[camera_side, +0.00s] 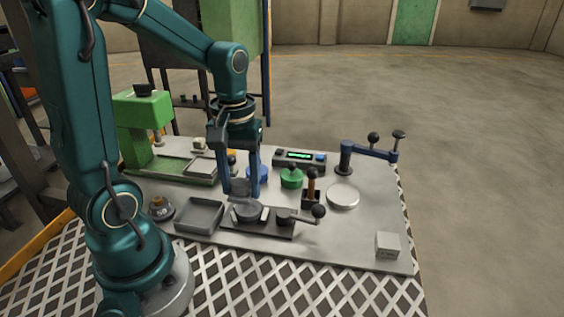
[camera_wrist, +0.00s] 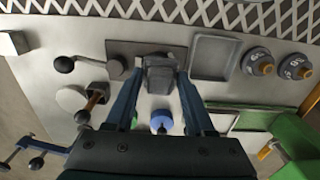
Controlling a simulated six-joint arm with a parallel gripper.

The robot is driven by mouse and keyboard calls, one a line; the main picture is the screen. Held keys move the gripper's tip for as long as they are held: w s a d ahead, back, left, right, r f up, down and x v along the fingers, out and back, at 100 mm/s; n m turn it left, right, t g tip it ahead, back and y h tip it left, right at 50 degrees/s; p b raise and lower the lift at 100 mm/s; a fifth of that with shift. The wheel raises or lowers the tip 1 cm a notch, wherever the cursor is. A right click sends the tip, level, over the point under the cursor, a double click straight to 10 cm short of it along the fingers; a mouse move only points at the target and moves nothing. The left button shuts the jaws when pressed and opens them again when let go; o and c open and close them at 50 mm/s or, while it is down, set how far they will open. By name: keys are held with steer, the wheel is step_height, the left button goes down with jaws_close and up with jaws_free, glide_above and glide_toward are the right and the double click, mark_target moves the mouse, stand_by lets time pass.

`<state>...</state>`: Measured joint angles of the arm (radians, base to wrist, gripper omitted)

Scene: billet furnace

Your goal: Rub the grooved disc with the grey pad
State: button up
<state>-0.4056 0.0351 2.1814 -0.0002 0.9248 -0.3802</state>
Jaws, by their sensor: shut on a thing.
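My gripper (camera_side: 241,190) is shut on the grey pad (camera_side: 239,187), a dark grey block. In the wrist view the pad (camera_wrist: 159,76) sits between my two fingers (camera_wrist: 158,98). Just under it in the side view, a dark grey round disc (camera_side: 247,212) lies between pale jaws on a dark clamp plate (camera_side: 271,230). I take this for the grooved disc; its grooves are too small to make out. The pad is right over or on the disc; I cannot tell whether they touch. In the wrist view the pad mostly hides the disc.
A clamp lever with a black knob (camera_side: 318,211) is right of the disc. An empty grey tray (camera_side: 199,215) is left. A wooden-handled tool (camera_side: 311,187), pale round plate (camera_side: 343,195), green knob (camera_side: 291,178) and green press (camera_side: 143,125) stand around. The front-right table is mostly clear, except a small block (camera_side: 387,245).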

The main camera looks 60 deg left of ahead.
mark_target(242, 197)
steer(key=shift+f, duration=1.6)
steer(key=shift+s+f, duration=0.1)
steer(key=shift+f, duration=0.65)
steer(key=shift+w+a+r, duration=0.25)
steer(key=shift+w+r, duration=0.2)
steer(key=shift+w, duration=0.05)
steer(key=shift+c, duration=0.6)
steer(key=shift+w+a+f, duration=0.2)
steer(key=shift+w+a, duration=0.25)
steer(key=shift+w, duration=0.15)
steer(key=shift+w+a+f, duration=0.15)
steer(key=shift+w+a, duration=0.3)
steer(key=shift+w, duration=0.15)
steer(key=shift+s+d, duration=0.55)
steer(key=shift+s, duration=0.2)
steer(key=shift+s+d, duration=0.55)
steer(key=shift+s, duration=0.2)
steer(key=shift+s+d+r, duration=0.1)
steer(key=shift+r, duration=4)
